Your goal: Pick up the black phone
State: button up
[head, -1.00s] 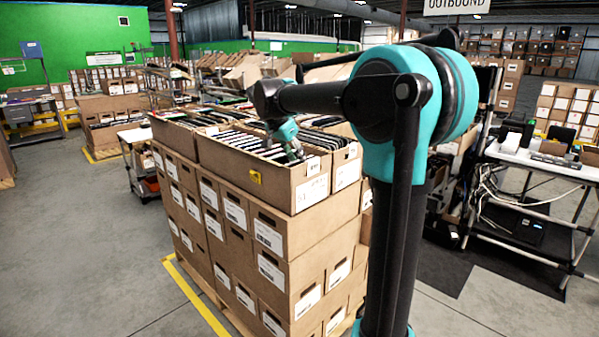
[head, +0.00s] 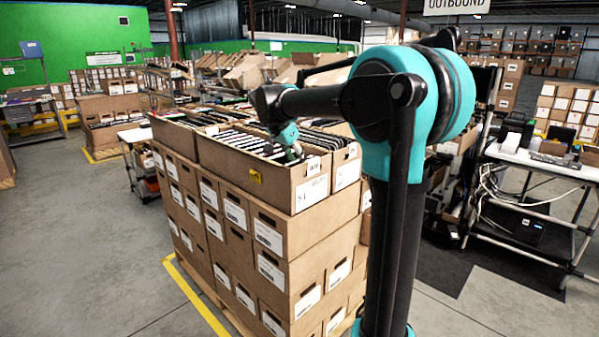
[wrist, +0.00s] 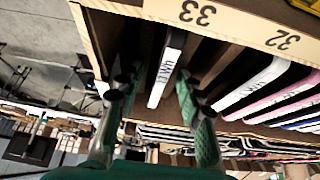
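In the wrist view, a slim device with a white, labelled edge (wrist: 166,68) and dark sides stands upright in the carton slot near the number 33. It may be the black phone; its faces are mostly hidden. My gripper (wrist: 158,92) is open, with one finger to the left of this device and one to the right, and a gap shows on both sides. In the head view my gripper (head: 292,153) is low at the near right end of the top carton (head: 262,176), among the upright devices. Its fingertips are too small there to make out.
More upright devices (wrist: 262,82) with white and pink edges stand to the right in the wrist view. The carton's numbered cardboard rim (wrist: 235,22) is close to the fingers. A neighbouring carton (head: 346,168) adjoins on the right, above stacked cartons (head: 270,240).

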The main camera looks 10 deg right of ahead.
grip_shut()
dwell(0.4)
